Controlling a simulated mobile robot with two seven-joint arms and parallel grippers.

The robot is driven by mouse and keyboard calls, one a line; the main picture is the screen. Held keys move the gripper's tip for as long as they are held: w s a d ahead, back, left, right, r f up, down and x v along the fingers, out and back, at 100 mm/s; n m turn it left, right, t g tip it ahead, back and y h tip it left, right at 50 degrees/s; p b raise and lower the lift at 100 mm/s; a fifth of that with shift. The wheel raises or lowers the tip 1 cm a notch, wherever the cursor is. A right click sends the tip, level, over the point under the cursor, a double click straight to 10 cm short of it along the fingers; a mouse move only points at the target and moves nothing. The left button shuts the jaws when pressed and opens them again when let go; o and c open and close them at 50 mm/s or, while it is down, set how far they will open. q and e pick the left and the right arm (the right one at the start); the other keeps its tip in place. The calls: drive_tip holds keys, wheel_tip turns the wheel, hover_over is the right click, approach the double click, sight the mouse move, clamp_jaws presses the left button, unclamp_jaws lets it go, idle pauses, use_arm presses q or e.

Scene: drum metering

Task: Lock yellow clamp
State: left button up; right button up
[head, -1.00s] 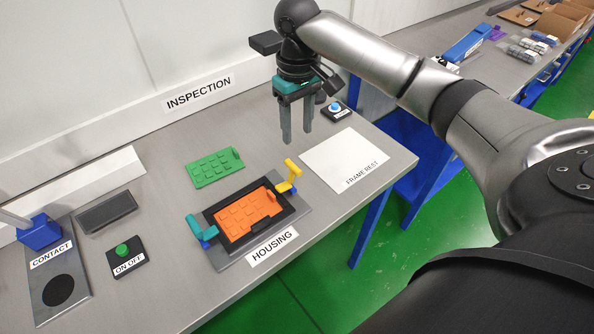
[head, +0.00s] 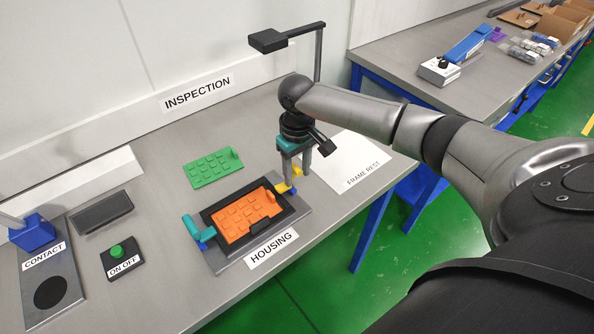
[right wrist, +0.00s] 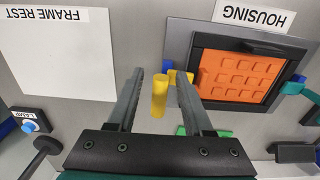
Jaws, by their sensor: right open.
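The yellow clamp (head: 283,188) is at the right end of the housing fixture, partly hidden by my right gripper in the head view. In the right wrist view its yellow lever (right wrist: 160,95) stands up toward the camera, between the two fingers. My right gripper (head: 295,180) is open, pointing down over the clamp. In the right wrist view the fingers (right wrist: 157,78) lie either side of the lever, with visible gaps; I see no contact. The black housing (head: 292,215) holds an orange plate (head: 243,215). A teal clamp (head: 193,228) stands at its left end. My left gripper is not in view.
A green plate (head: 214,168) lies behind the housing. The white frame rest sheet (head: 350,160) lies to the right, partly behind my arm. A green button box (head: 122,258) and blue contact block (head: 33,231) are at the left. The lamp (right wrist: 30,126) shows in the wrist view.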

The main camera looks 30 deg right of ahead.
drive_tip(key=shift+c, duration=0.3)
clamp_jaws()
drive_tip(key=shift+r, duration=0.1)
drive_tip(key=p, duration=0.2)
drive_tip(key=h+p, duration=0.1)
drive_tip(key=p, duration=0.1)
drive_tip(key=shift+a+r, duration=0.2)
drive_tip(key=shift+a, duration=0.2)
drive_tip(key=shift+a+h+p, duration=0.15)
drive_tip(key=shift+h+p, duration=0.35)
drive_tip(key=shift+p, duration=0.2)
drive_tip(key=shift+f, duration=0.2)
